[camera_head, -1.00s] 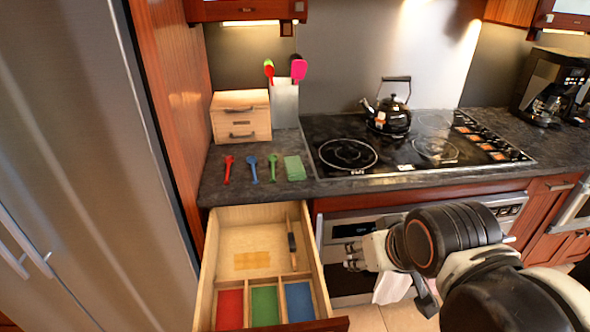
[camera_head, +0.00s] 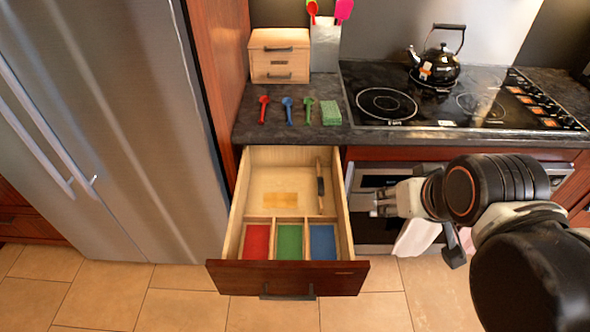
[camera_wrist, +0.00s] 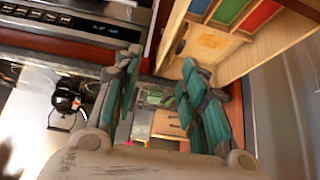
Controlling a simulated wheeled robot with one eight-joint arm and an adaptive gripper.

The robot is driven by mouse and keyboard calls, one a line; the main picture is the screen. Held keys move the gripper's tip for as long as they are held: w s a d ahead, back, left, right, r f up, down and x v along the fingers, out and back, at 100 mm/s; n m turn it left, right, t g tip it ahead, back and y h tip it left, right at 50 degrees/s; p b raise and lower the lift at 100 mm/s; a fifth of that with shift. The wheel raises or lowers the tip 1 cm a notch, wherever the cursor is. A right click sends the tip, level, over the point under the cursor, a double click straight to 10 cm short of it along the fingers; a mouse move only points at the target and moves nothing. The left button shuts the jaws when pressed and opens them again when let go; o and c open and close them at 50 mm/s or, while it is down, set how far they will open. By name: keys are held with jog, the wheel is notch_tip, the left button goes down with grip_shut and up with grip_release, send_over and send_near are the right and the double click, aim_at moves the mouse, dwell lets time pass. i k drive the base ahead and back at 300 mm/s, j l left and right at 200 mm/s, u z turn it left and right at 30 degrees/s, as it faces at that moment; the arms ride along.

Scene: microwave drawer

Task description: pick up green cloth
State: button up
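The green cloth (camera_head: 331,112) is a small folded-looking block lying on the dark counter, right of the green spoon and left of the cooktop. My gripper (camera_head: 383,199) is in front of the oven, right of the open drawer, lower than the counter and apart from the cloth. In the wrist view its two teal-padded fingers (camera_wrist: 162,92) stand apart with a gap between them, and nothing is held. A green patch (camera_wrist: 155,97) shows beyond the gap; it may be the cloth, but it is small and partly hidden.
An open drawer (camera_head: 237,205) with red, green and blue compartments juts out below the counter. Red, blue and green spoons (camera_head: 286,110) lie left of the cloth. A wooden box (camera_head: 280,56) and utensil holder (camera_head: 324,47) stand behind. A kettle (camera_head: 437,66) sits on the cooktop.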

aim_at(329, 112)
jog(key=i+l+u, duration=0.25)
jog(key=i+l, duration=0.2)
jog(key=i+l+u, duration=0.2)
jog(key=i+l, duration=0.25)
jog(key=i+l+u, duration=0.25)
jog(key=i+l, duration=0.15)
jog(key=l, duration=0.25)
